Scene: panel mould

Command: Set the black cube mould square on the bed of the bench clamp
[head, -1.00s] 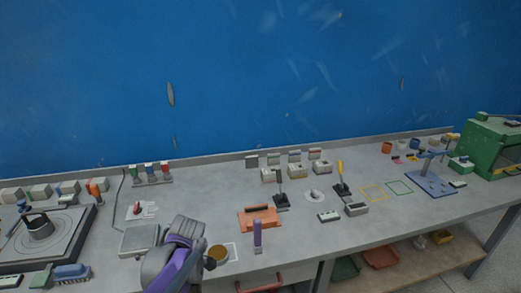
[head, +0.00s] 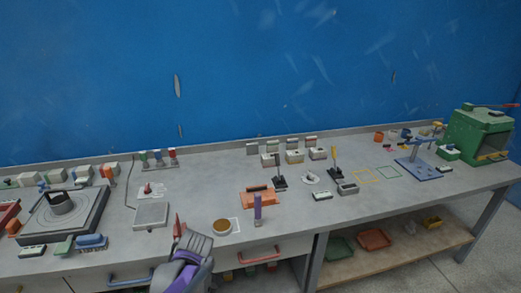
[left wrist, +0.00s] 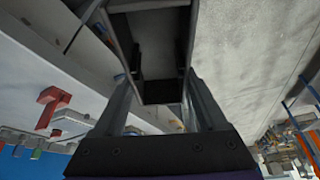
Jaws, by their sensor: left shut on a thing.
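My left gripper (left wrist: 165,82) is shut on a dark, hollow, box-shaped thing (left wrist: 160,50) that looks like the black cube mould. It fills the space between the fingers in the left wrist view. In the head view my left wrist (head: 186,268) shows at the bottom, in front of the bench edge, and its fingers and load are hidden. A blue fixture (head: 418,168) with a flat base and an upright stands at the far right of the bench and looks like the bench clamp. It is well away from my left gripper. My right gripper is not in view.
The grey bench top (head: 345,214) runs along the blue wall. An orange fixture (head: 258,198), a round tan-topped dish (head: 222,226) and a grey plate (head: 151,214) stand near my left arm. A green machine (head: 478,135) stands beyond the blue fixture.

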